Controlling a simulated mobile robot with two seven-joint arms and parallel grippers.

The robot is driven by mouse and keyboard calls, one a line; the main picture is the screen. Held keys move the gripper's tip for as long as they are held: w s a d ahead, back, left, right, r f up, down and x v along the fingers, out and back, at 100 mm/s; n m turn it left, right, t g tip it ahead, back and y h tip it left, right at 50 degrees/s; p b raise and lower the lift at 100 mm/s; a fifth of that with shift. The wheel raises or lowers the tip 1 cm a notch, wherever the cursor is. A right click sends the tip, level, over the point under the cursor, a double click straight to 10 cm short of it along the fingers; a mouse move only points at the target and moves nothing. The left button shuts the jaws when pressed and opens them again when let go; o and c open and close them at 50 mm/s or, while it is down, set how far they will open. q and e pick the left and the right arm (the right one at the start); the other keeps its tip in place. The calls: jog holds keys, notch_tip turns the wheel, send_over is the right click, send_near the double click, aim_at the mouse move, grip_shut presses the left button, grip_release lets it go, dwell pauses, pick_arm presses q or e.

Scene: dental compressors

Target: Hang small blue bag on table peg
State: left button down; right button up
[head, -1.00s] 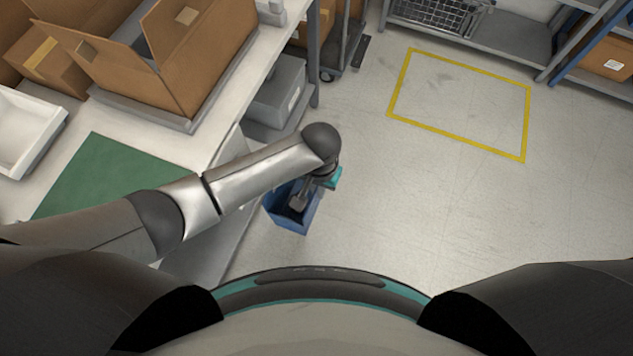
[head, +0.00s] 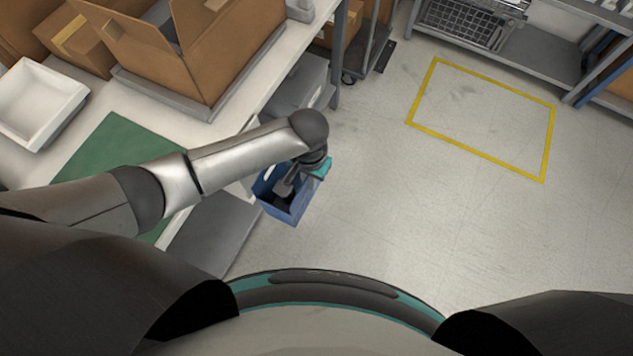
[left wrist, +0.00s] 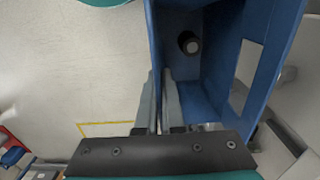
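The small blue bag (head: 296,207) is an open-topped, box-like bag beside the table's edge in the head view. In the left wrist view the bag (left wrist: 262,35) fills the upper right, with a dark round item (left wrist: 188,42) inside. My left gripper (left wrist: 163,75) has its two fingers close together at the bag's near wall, apparently pinching it. In the head view my left gripper (head: 287,184) reaches down at the bag, partly hidden by the wrist. I cannot make out the table peg for certain. My right gripper is not in view.
The white table (head: 232,112) holds a green mat (head: 110,150), a white tray (head: 50,95) and an open cardboard box (head: 215,60). A grey bin (head: 300,80) is under its far end. The floor to the right is clear, with a yellow outlined square (head: 480,154).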

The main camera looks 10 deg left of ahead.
pick_arm(q)
jog(key=shift+w+a+f+b, duration=0.1)
jog(key=shift+w+a+b, duration=0.2)
jog(key=shift+a, duration=0.45)
jog(key=shift+w+a+r+b, duration=0.1)
jog(key=shift+w+a+b, duration=0.2)
jog(key=shift+a, duration=0.4)
jog(key=shift+w+a+f+b, duration=0.1)
jog(key=shift+w+a+b, duration=0.15)
jog(key=shift+a, duration=0.5)
jog(key=shift+w+a+f, duration=0.1)
jog(key=shift+a+f, duration=0.05)
jog(key=shift+a, duration=0.2)
jog(key=shift+a+f, duration=0.1)
jog(key=shift+f, duration=0.4)
jog(key=c, duration=1)
grip_release()
